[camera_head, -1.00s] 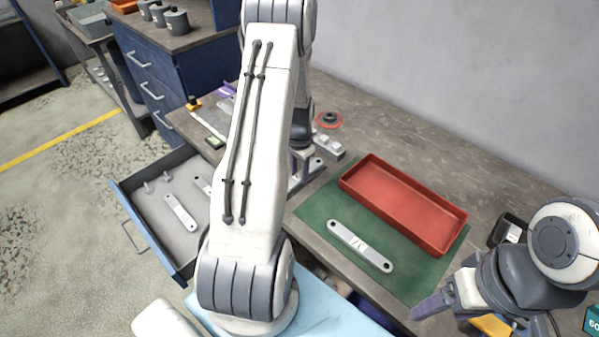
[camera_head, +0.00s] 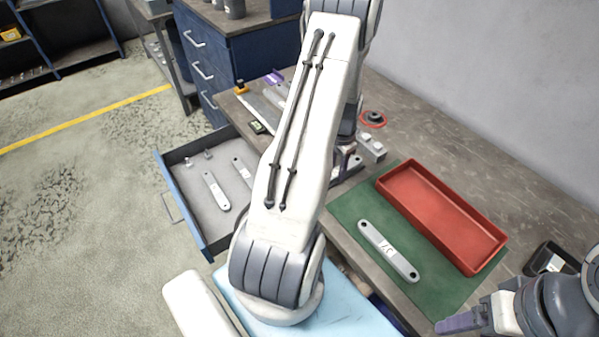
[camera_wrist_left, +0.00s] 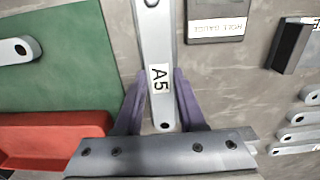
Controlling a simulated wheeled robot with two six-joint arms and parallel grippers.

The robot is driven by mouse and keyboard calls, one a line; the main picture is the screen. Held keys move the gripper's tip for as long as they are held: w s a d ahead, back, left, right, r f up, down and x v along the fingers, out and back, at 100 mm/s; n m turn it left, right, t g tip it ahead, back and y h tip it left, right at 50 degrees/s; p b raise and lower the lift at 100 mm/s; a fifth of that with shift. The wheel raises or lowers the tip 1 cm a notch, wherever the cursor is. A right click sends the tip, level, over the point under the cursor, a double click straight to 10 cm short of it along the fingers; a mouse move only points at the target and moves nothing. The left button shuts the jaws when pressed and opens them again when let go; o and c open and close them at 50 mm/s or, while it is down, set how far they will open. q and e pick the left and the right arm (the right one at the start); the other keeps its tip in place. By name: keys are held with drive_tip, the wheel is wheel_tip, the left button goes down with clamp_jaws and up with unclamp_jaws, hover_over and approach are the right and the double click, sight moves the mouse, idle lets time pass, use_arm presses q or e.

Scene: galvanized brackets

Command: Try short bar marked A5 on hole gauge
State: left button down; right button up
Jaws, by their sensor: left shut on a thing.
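In the left wrist view, a pale grey metal bar with the label A5 (camera_wrist_left: 157,100) is between the purple fingers of my left gripper (camera_wrist_left: 159,80). The gripper is shut on it. One bar end with a hole lies toward the palm; the other end, also holed, reaches the top edge of the picture. A plate reading HOLE GAUGE (camera_wrist_left: 215,27) lies right of the bar's far end. In the head view my left gripper (camera_head: 345,165) is mostly hidden behind my forearm. My right gripper (camera_head: 462,323) is at the lower right; its opening is unclear.
A red tray (camera_head: 490,262) and another bar (camera_head: 388,250) lie on a green mat (camera_head: 345,210). An open drawer (camera_head: 195,215) holds bars and bolts. Grey blocks (camera_head: 370,148) stand beyond the mat. Several bars (camera_wrist_left: 300,135) lie at the right of the wrist view.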

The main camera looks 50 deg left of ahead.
use_arm(q)
drive_tip(key=shift+r+p, duration=1.65)
drive_tip(key=shift+r, duration=0.4)
drive_tip(key=shift+f, duration=0.2)
drive_tip(key=shift+f+b, duration=0.35)
drive_tip(key=shift+b, duration=0.05)
drive_tip(key=shift+f+b, duration=1)
drive_tip(key=shift+f, duration=0.5)
idle(0.8)
drive_tip(key=shift+c, duration=2.1)
unclamp_jaws()
wheel_tip(320, 180, up, 10)
drive_tip(key=b, duration=0.1)
drive_tip(key=shift+r, duration=0.25)
